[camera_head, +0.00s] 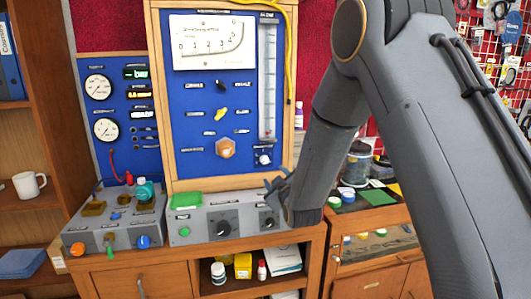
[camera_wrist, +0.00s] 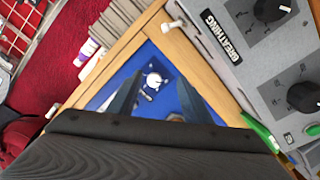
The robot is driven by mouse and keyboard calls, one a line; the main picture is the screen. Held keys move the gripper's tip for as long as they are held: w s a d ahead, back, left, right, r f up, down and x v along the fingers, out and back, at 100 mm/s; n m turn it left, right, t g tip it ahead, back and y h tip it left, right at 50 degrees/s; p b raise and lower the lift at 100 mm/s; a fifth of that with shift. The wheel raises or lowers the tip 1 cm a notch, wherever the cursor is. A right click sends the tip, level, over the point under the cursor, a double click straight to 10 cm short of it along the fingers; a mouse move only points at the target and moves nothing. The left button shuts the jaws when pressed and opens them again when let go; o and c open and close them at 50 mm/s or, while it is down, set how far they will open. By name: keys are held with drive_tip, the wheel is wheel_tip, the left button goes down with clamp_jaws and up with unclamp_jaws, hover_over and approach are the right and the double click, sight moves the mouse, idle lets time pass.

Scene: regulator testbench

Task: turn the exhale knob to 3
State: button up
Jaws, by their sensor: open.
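A grey breathing box (camera_head: 200,244) stands on the bench, with a larger black knob (camera_head: 222,228) and a smaller black knob (camera_head: 268,223) on its front. I cannot read which knob is marked exhale, nor their settings. My gripper (camera_head: 277,186) is just above the box's right end, close to the smaller knob. In the wrist view the gripper (camera_wrist: 157,85) is open, its two dark fingers apart with nothing held. Between and beyond them is a white knob (camera_wrist: 153,80) on the blue panel. The box's two black knobs show at the right, outside the fingers.
A panel with gauges (camera_head: 98,87) and another grey box (camera_head: 88,238) stand left. A green button (camera_head: 184,231) is left on the breathing box.

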sight(265, 161)
drive_tip(key=shift+n+t+y, duration=0.4)
drive_tip(key=shift+t, duration=0.3)
drive_tip(key=shift+w+a+r+p, duration=0.35)
drive_tip(key=shift+w+a+p, duration=0.25)
drive_tip(key=shift+w, duration=0.75)
drive_tip(key=shift+w+a+r+p, duration=0.4)
drive_tip(key=shift+w+a+p, duration=0.25)
drive_tip(key=shift+w, duration=0.65)
drive_tip(key=shift+w+a+r+p, duration=0.4)
drive_tip(key=shift+w+a, duration=0.3)
drive_tip(key=shift+w, duration=0.65)
drive_tip(key=shift+c, duration=0.6)
drive_tip(key=c, duration=0.9)
drive_tip(key=shift+f, duration=0.1)
drive_tip(key=shift+c, duration=0.2)
